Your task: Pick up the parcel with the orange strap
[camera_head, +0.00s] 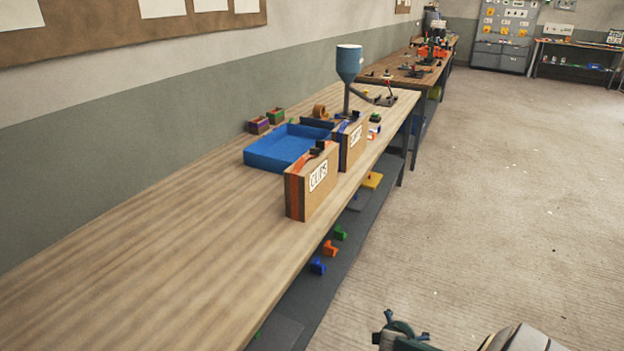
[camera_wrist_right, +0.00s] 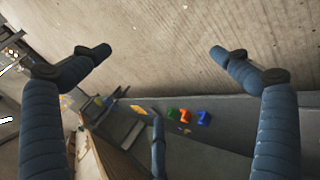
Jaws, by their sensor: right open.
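The parcel with the orange strap (camera_head: 318,190) is a brown box standing upright on the near workbench, close to its right edge. Its strap (camera_head: 293,195) runs down the near end, and a white lettered label is on its right face. A dark fitting sits on top. My right gripper (camera_head: 393,330) is low at the bottom of the head view, right of the bench and well apart from the parcel. In the right wrist view its blue fingers (camera_wrist_right: 160,55) are spread with nothing between them. My left gripper is not in view.
A second parcel (camera_head: 351,143) with a bluish strap stands just behind. A blue tray (camera_head: 262,158) lies to its left, and a blue hopper (camera_head: 349,63) stands farther back. Coloured pieces (camera_head: 330,248) lie on the lower shelf. The near benchtop and right-hand floor are clear.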

